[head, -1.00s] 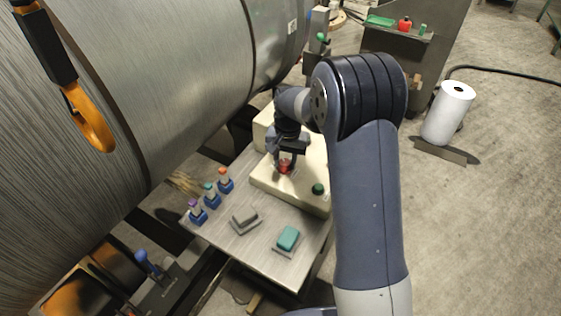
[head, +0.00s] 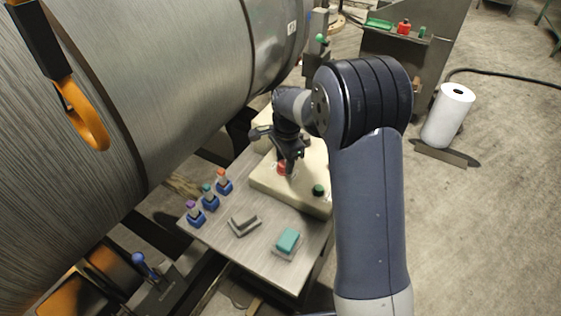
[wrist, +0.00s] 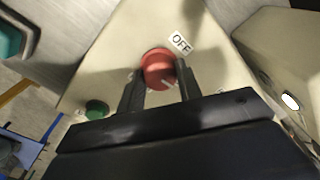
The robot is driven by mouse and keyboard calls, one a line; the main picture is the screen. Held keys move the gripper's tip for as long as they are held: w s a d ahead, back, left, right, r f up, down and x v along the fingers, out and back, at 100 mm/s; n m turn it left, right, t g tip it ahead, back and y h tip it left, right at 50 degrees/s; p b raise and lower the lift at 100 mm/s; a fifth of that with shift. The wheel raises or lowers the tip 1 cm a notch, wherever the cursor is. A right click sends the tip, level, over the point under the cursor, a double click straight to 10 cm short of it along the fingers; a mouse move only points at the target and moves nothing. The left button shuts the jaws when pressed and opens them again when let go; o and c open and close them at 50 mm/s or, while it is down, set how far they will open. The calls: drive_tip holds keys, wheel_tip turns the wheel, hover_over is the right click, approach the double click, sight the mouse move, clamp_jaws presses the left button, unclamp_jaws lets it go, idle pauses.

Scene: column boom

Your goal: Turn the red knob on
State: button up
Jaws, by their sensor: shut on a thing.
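The red knob (wrist: 157,69) sits on top of a cream box (head: 265,176), near an OFF label (wrist: 180,43). It also shows in the head view (head: 282,168), partly covered by my gripper. My gripper (wrist: 160,78) has one finger on each side of the knob and is shut on it. A white mark on the knob's lower edge points toward the lower right in the wrist view. In the head view my gripper (head: 287,167) comes down from above onto the box. An ON label cannot be made out.
A green knob (head: 318,190) stands on the same box, to the right. The metal table holds a teal block (head: 288,240), a grey block (head: 243,222) and several coloured-top items in blue holders (head: 210,200). A large metal cylinder (head: 190,80) fills the left. An orange hook (head: 88,120) hangs there.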

sight(284, 164)
drive_tip(key=shift+s+a+f+m, duration=0.1)
drive_tip(key=shift+s+a+m, duration=0.05)
drive_tip(key=shift+m, duration=0.45)
drive_tip(key=o, duration=0.8)
drive_tip(key=shift+a, duration=0.15)
drive_tip(key=shift+c, duration=0.2)
drive_tip(key=shift+o, duration=1)
wheel_tip(284, 164, up, 11)
drive_tip(key=shift+s+b, duration=0.2)
drive_tip(key=shift+b, duration=0.25)
